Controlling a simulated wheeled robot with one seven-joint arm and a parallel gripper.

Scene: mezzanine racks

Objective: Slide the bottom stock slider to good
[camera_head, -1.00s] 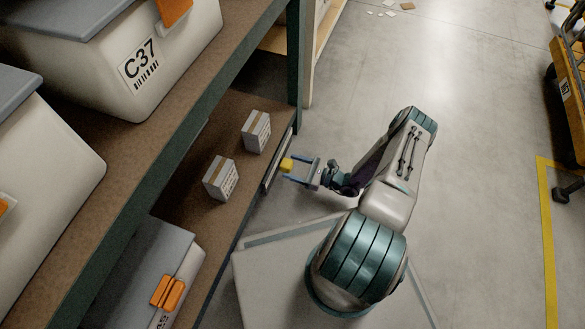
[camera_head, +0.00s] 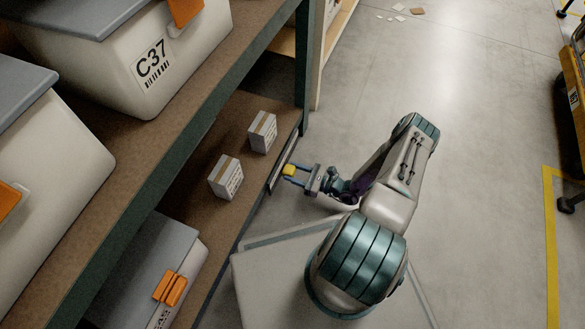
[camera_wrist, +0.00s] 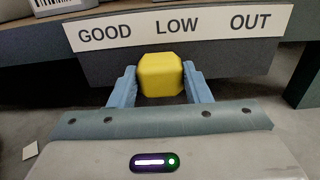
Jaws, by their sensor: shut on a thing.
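The yellow stock slider (camera_wrist: 160,75) sits on the dark front edge of the lower shelf, below a white label strip (camera_wrist: 180,29) reading GOOD, LOW, OUT from left to right. In the wrist view it is between GOOD and LOW, closer to LOW and just left of that word's middle. My gripper (camera_wrist: 160,88) is shut on the slider, with one blue finger on each side. In the head view the slider (camera_head: 289,170) shows between my fingers (camera_head: 291,174) at the shelf edge. The slider's back is hidden.
Two small cartons (camera_head: 262,131) (camera_head: 225,177) stand on the lower shelf behind the strip. A lidded grey bin (camera_head: 150,262) is nearer on that shelf. Larger bins (camera_head: 150,75) fill the shelf above. A green rack post (camera_head: 304,75) rises beyond the strip. Open floor lies to the right.

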